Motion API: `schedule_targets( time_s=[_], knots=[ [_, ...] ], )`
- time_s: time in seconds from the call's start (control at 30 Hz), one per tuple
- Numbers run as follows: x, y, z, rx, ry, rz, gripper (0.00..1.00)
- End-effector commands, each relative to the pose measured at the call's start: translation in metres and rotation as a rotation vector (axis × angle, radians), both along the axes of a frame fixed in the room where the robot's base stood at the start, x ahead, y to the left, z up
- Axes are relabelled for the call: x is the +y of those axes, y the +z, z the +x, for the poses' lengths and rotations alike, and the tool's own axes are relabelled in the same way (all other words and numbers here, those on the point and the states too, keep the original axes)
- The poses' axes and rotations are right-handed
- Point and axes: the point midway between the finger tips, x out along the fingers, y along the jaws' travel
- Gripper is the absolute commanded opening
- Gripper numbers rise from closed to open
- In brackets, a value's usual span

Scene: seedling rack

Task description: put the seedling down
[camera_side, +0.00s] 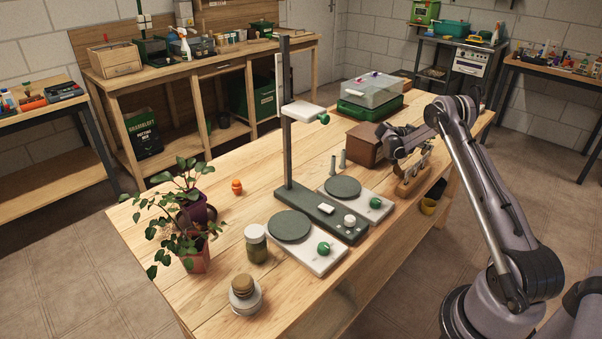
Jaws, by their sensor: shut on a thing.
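My gripper (394,152) is at the right of the bench, just above and behind a small wooden rack (411,186) that holds upright slim tubes. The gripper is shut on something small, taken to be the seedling. The fingers and my arm hide most of it, so its shape and tilt cannot be made out. I cannot tell whether it touches the rack.
A brown box (364,146) stands close left of the gripper. Two white-based units (318,260) with round dark plates and a dark upright stand (286,120) fill the middle. Potted plants (196,260) and jars (245,296) stand at the front left. A green lidded tray (369,108) is behind.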

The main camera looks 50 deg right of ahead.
Motion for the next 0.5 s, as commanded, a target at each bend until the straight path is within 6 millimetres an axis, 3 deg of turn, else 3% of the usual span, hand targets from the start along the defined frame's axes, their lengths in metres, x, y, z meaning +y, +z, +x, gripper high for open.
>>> schedule_targets(
  time_s=[0.1, 0.47, 0.5],
  knots=[
    [-0.0001, -0.0124, -0.0001, 0.0, 0.0, -0.001, 0.0],
    [-0.0001, -0.016, -0.0003, 0.0, 0.0, 0.0, 0.0],
    [-0.0002, -0.0159, -0.0003, 0.0, 0.0, 0.0, 0.31]
  ],
)
